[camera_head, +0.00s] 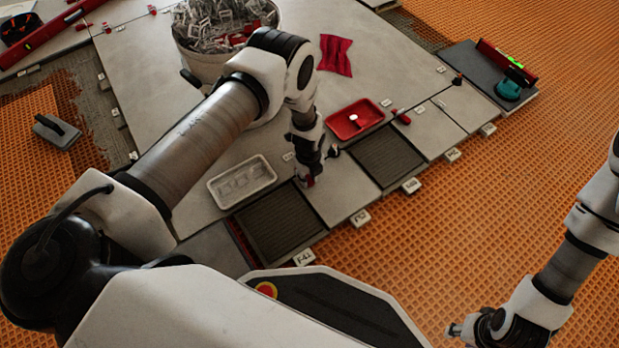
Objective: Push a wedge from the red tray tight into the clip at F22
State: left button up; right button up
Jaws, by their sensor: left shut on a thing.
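My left gripper (309,180) points down at the near tiles, shut on a small red wedge (311,182), mostly hidden by the fingers. It is low at the joint between a dark ribbed bed and a grey tile (340,193). The clip there is hidden, and I cannot tell whether the wedge touches it. The red tray (340,130) lies behind and to the right, with a small pale thing in it. I cannot read F22 surely on any label. My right gripper (456,329) is at the lower right, away from the tiles; its jaw state is unclear.
A white tray (213,190) with clear pieces lies left of my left gripper. A bucket of clips (205,65), a red cloth (335,55) and a red level (45,40) lie further back. A red wedge (401,116) stands at a joint. Orange matting (520,190) is clear.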

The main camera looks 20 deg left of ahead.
pick_arm(q)
jog(key=shift+w+a, duration=0.4)
jog(key=shift+a, duration=0.05)
dwell(0.8)
jog(key=o, duration=0.9)
jog(key=shift+r, duration=0.1)
jog(key=shift+c, duration=0.2)
